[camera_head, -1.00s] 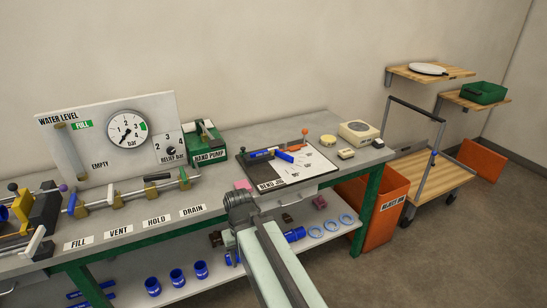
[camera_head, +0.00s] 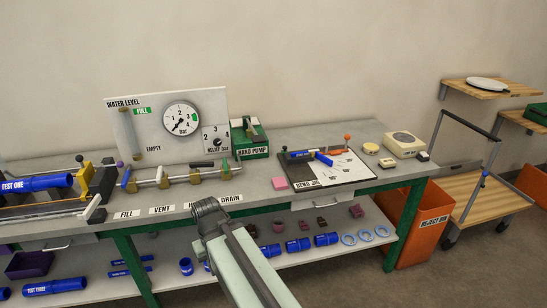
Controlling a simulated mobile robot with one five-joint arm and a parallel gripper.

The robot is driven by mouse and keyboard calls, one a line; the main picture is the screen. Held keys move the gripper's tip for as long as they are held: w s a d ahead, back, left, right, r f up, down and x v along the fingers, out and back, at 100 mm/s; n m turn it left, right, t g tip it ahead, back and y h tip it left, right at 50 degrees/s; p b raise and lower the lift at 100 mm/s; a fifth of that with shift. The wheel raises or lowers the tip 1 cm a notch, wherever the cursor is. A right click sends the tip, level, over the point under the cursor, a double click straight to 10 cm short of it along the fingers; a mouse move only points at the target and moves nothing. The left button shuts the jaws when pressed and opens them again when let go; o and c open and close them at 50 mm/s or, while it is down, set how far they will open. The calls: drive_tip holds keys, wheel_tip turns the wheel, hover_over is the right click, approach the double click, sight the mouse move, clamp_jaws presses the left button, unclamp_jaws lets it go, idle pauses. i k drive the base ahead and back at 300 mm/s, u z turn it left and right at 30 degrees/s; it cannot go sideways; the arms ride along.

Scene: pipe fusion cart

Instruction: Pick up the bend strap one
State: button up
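No item carries a readable label "bend strap one", so I cannot tell which it is. The bend jig board (camera_head: 352,174) lies on the bench top, right of centre. On it are a blue pipe piece (camera_head: 298,155), another blue piece (camera_head: 324,159) angled beside it, a black-knobbed lever and an orange-knobbed lever. Several small maroon parts (camera_head: 321,224) sit on the lower shelf below the jig, too small to make out. My arm rises from the bottom centre to a dark grey joint in front of the bench. My gripper's fingers do not show.
The gauge panel (camera_head: 153,148) and green hand pump (camera_head: 252,144) stand behind. A blue "TEST ONE" pipe (camera_head: 38,184) rests in a fixture at left. The orange reject bin (camera_head: 424,226) and a trolley (camera_head: 487,205) stand at right.

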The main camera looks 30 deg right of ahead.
sight(300, 153)
drive_tip(key=u, duration=3)
drive_tip(key=k, duration=2.75)
drive_tip(key=z, duration=1.65)
drive_tip(key=i, duration=1)
